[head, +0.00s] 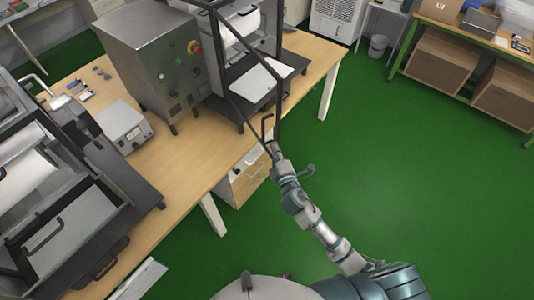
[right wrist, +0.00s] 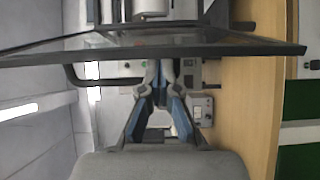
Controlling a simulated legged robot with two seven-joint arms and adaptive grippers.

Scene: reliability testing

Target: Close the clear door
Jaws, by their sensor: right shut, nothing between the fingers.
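The clear door (head: 278,104), with a dark frame, stands open and swung out from the machine (head: 258,78) on the wooden table. Its dark bar handle (head: 266,126) is near the lower outer edge. My right gripper (head: 272,146) is at the door's lower corner, close to the handle; contact is unclear. In the right wrist view, the door (right wrist: 240,45) crosses above the shut, empty fingers (right wrist: 157,66), and the handle (right wrist: 88,82) shows to their left. My left gripper is out of view.
A grey metal control box (head: 155,60) with an emergency button stands left of the machine. A second machine (head: 75,225) fills the left foreground, beside a small instrument (head: 125,127). Green floor (head: 400,180) to the right of my arm is clear.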

